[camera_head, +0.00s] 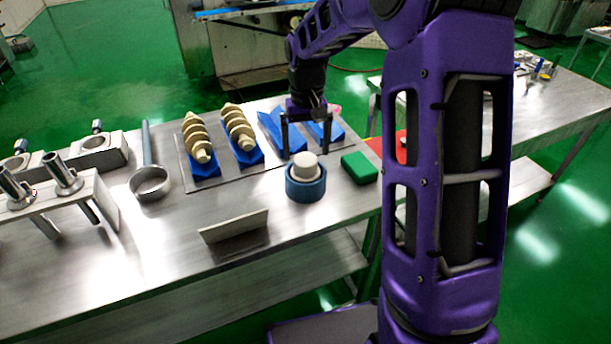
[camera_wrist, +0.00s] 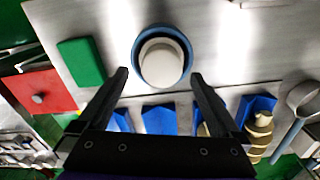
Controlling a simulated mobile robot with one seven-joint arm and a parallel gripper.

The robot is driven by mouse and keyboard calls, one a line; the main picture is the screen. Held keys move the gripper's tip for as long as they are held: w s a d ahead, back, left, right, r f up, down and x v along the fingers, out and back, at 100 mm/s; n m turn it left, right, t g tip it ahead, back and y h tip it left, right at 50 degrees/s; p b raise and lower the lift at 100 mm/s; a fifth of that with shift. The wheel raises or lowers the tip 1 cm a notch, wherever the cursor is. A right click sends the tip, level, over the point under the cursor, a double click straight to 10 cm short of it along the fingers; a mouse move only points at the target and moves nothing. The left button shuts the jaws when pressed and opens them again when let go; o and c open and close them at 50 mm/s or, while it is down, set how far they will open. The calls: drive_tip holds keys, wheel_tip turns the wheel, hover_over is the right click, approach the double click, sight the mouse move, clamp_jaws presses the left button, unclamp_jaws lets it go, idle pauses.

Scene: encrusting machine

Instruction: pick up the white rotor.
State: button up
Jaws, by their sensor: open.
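A short white cylinder, which looks like the white rotor (camera_head: 305,165), sits upright in a blue round cup (camera_head: 305,188) on the steel table. In the wrist view, the white rotor (camera_wrist: 161,62) and the blue cup's rim (camera_wrist: 139,48) are at top centre. My gripper (camera_head: 307,151) is open and points down, its fingers showing around the rotor's top in the head view. In the wrist view, the two fingertips of my gripper (camera_wrist: 160,76) lie left and right of the cup, with nothing held. Whether the fingers are level with the rotor I cannot tell.
A green block (camera_head: 359,168) and a red board (camera_head: 401,147) are right of the cup. Cream spiral screws (camera_head: 240,133) rest on blue holders behind. A steel plate (camera_head: 234,226) stands front left, and a ring-ended tool (camera_head: 150,182) lies farther left. The table's front is mostly clear.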

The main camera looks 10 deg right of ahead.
sight(306, 159)
wheel_tip(306, 159, down, 4)
drive_tip(key=shift+s+a+f, duration=0.1)
drive_tip(key=shift+s+f, duration=0.05)
clamp_jaws()
idle(0.5)
